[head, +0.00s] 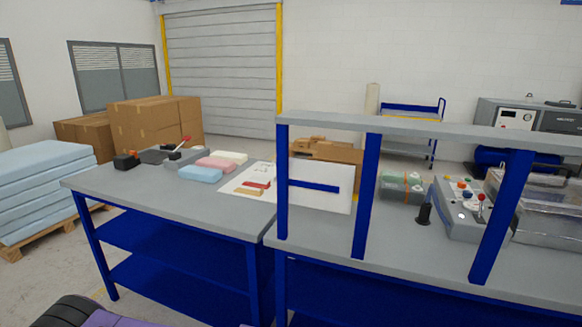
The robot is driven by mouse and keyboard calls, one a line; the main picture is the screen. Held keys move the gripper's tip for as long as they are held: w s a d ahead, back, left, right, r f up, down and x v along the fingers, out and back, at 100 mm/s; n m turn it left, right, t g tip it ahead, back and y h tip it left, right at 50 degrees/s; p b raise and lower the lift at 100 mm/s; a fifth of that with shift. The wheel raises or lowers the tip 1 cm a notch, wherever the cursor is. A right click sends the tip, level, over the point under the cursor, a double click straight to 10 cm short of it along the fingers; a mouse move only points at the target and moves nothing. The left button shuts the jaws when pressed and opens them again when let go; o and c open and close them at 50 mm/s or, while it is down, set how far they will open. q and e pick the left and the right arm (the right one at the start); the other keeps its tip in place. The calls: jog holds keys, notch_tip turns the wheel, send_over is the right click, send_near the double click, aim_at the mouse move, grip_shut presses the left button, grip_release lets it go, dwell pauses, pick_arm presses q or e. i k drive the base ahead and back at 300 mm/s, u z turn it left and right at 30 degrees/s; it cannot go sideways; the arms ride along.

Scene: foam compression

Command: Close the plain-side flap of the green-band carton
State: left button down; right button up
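I see no carton with a clear green band. A brown cardboard carton (345,154) stands behind the benches, partly hidden by the blue upright of the shelf frame. Some brown cardboard shows on its top, but I cannot tell which flaps are open. A white panel (318,201) with a blue strip (315,186) is in front of it, seen through the frame. Neither of my grippers is in view. A dark rounded part and a purple part at the bottom left edge look like my own body.
The left grey bench (130,184) holds blue (200,174), pink (216,164) and cream foam blocks. The right bench holds green rolls (402,187), a control box (462,211) and a clear-covered machine (545,205). A blue frame with a grey shelf (430,136) stands over it. Foam sheets (45,185) are stacked left.

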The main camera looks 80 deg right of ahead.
aim_at(359, 166)
jog(key=z, duration=1.7)
